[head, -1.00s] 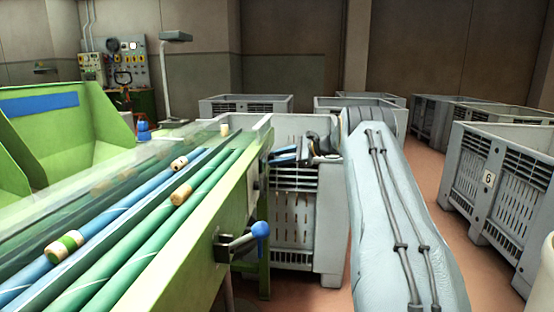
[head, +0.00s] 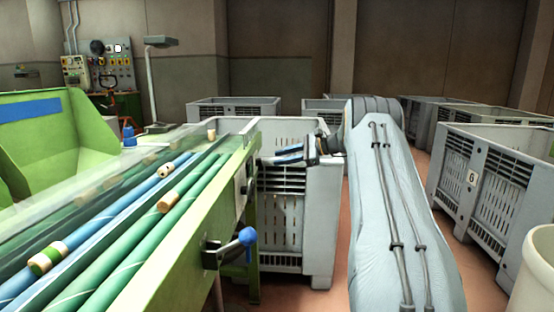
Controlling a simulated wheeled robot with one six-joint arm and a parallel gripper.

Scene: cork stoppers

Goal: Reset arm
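My gripper (head: 268,160) is at the end of my pale covered arm, in the middle of the head view. It points left, in front of the upper part of a grey slatted crate and close to the green sorting machine's right side in the picture. Blue and dark parts of it show, but its fingers are too small to tell whether they are open or shut. No cork shows at it. Cork stoppers lie on the machine's rollers: one with a green band (head: 47,258), a plain one (head: 168,201), one farther up (head: 165,170) and one at the far end (head: 212,134).
The green machine (head: 175,262) with a blue-knobbed lever (head: 248,236) fills the left. The grey crate (head: 322,215) stands beside it. More crates, one marked 6 (head: 503,187), stand right and behind. A pale bin (head: 540,270) is at the lower right. Floor shows between crates.

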